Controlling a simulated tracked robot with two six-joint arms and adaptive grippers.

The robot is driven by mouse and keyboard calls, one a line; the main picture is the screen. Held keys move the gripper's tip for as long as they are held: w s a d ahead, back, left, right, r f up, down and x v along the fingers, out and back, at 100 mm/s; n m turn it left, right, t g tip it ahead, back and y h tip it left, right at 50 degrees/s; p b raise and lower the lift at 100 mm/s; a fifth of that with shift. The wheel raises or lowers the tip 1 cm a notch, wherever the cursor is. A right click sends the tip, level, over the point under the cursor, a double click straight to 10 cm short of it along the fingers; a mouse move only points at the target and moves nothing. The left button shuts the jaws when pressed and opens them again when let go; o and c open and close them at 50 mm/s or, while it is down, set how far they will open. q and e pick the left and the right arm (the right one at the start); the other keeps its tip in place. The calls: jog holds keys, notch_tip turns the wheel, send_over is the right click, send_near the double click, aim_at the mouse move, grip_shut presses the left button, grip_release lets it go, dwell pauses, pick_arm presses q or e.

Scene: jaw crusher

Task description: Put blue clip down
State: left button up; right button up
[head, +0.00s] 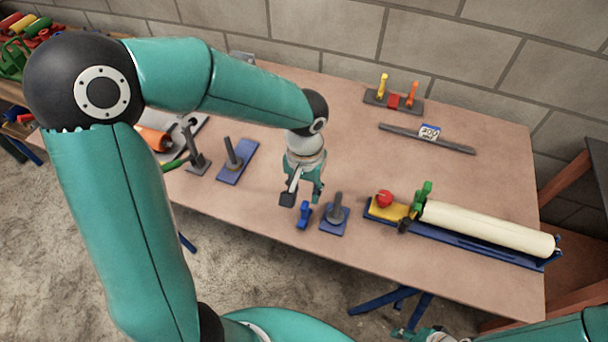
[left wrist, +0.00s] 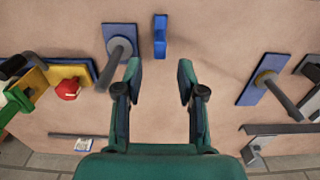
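The blue clip (head: 304,214) rests on the brown table near its front edge, just left of a blue plate with a grey peg. It also shows in the left wrist view (left wrist: 160,36), ahead of my fingertips and free of them. My left gripper (head: 303,194) hangs over the table, just behind the clip in the head view. In the left wrist view its two fingers (left wrist: 158,78) are spread with nothing between them. My right gripper (head: 420,334) shows only in part at the bottom edge of the head view; its fingers are not clear.
The blue plate with a peg (head: 334,220) stands close to the clip. Another pegged blue plate (head: 237,162) is to the left. A white roll (head: 488,229) on a blue base lies at right. A grey bar (head: 427,138) lies behind. The table's middle is clear.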

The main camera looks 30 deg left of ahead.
pick_arm(q)
jog(key=shift+r, duration=2.4)
